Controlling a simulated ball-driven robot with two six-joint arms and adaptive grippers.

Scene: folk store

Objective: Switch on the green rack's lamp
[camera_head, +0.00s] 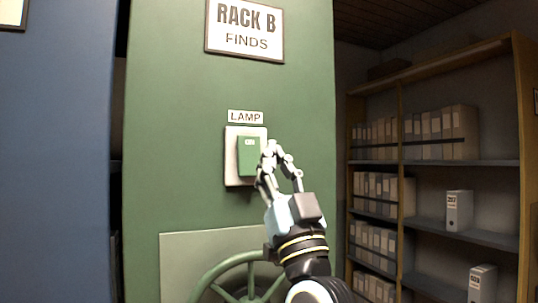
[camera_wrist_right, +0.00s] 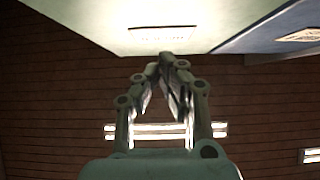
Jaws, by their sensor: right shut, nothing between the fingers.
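The green rack (camera_head: 170,150) fills the middle of the head view, with a "RACK B FINDS" sign (camera_head: 244,30) near its top. Its lamp switch (camera_head: 249,158) is a green rocker marked "ON" in a pale plate, under a small "LAMP" label (camera_head: 245,117). My right gripper (camera_head: 271,150) is shut and empty, with its fingertips at the right edge of the rocker. I cannot tell whether they touch it. In the right wrist view, the fingers (camera_wrist_right: 168,62) point toward the rack's pale green face (camera_wrist_right: 130,20). My left gripper is not in view.
A green handwheel (camera_head: 235,275) sits on a panel below the switch. A blue rack (camera_head: 55,150) stands to the left. Shelves with box files (camera_head: 440,135) stand to the right. The wrist view shows a slatted ceiling with lights (camera_wrist_right: 165,130).

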